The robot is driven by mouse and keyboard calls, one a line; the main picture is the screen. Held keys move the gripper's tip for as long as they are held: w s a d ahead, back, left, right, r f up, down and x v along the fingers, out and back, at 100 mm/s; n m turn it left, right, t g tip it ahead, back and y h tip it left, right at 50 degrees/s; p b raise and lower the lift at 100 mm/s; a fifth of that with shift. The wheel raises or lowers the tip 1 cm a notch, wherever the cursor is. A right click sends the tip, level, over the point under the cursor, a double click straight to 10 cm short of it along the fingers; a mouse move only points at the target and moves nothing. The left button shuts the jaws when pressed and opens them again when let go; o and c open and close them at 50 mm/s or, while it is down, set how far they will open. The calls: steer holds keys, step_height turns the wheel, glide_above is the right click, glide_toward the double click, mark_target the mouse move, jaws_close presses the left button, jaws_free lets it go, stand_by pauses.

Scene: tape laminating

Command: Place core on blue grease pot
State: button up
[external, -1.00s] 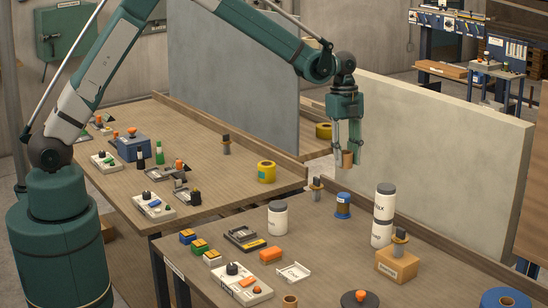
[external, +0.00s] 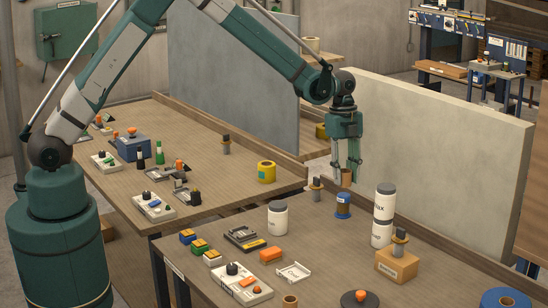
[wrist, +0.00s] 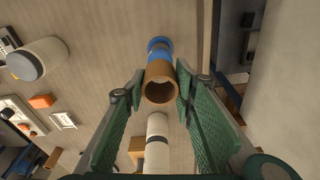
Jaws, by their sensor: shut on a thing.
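My gripper (external: 346,183) is shut on a brown cardboard core (external: 347,177), held upright. The core also shows in the wrist view (wrist: 160,84) between the green finger pads. The blue grease pot (external: 343,207) stands on the front table near its back edge. In the external view the core is just above the pot and slightly to its right. In the wrist view the blue pot (wrist: 158,47) shows beyond the core, partly hidden by it. I cannot tell whether they touch.
Two stacked white jars (external: 383,218) stand to the right of the pot. A white jar (external: 278,219) is to the left. A second core (external: 290,302) is at the front edge.

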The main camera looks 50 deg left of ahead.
mark_target(345, 183)
steer(key=shift+f, duration=1.55)
steer(key=shift+f, duration=0.15)
steer(key=o, duration=0.7)
steer(key=r, duration=0.4)
steer(key=a+r, duration=0.1)
steer(key=r, duration=0.7)
steer(key=shift+w+a+r, duration=0.1)
steer(key=shift+a, duration=0.1)
